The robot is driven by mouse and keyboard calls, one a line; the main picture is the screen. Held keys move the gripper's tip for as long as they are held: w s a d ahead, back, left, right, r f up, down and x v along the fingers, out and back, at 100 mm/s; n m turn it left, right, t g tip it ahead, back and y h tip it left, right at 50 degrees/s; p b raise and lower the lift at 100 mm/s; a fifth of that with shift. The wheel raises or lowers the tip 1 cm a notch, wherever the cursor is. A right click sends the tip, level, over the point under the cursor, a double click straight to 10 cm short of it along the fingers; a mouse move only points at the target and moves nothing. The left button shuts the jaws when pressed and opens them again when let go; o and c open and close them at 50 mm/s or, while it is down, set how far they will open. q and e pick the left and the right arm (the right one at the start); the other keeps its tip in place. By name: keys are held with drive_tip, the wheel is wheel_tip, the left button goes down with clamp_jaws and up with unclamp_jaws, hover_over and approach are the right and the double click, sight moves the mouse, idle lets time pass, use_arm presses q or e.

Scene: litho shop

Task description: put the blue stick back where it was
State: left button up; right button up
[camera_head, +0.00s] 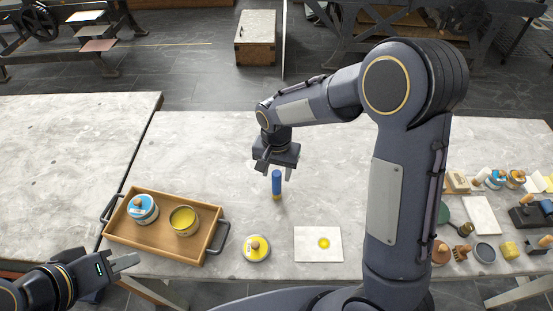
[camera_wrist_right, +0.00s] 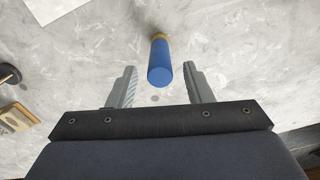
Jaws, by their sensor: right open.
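The blue stick (camera_head: 277,183) stands upright on the grey stone table, with a yellow-orange band at its foot. It also shows in the right wrist view (camera_wrist_right: 160,65), just ahead of the gap between the fingers. My right gripper (camera_head: 275,170) is open and empty, pointing down above the stick. In the right wrist view its two fingers (camera_wrist_right: 160,88) are spread on either side, with clear space between them and the stick.
A wooden tray (camera_head: 154,237) holds a blue-lidded tin (camera_head: 142,207) and an open yellow tin (camera_head: 184,220). Several tools and tins crowd the right end. The table around the stick is clear.

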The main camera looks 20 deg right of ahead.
wheel_tip(320, 180, up, 5)
drive_tip(key=shift+r, duration=0.15)
drive_tip(key=shift+s+d+r, duration=0.15)
drive_tip(key=shift+d+r, duration=0.05)
drive_tip(key=shift+r, duration=0.25)
drive_tip(key=s+d+r+n+t+y, duration=0.25)
drive_tip(key=s+d+r, duration=0.45)
drive_tip(key=s, duration=0.4)
drive_tip(key=s+n+t+y, duration=0.1)
drive_tip(key=s+n+t, duration=0.1)
drive_tip(key=s, duration=0.8)
drive_tip(key=shift+s+r+t, duration=0.15)
drive_tip(key=shift+s+t, duration=0.25)
drive_tip(key=shift+t, duration=0.25)
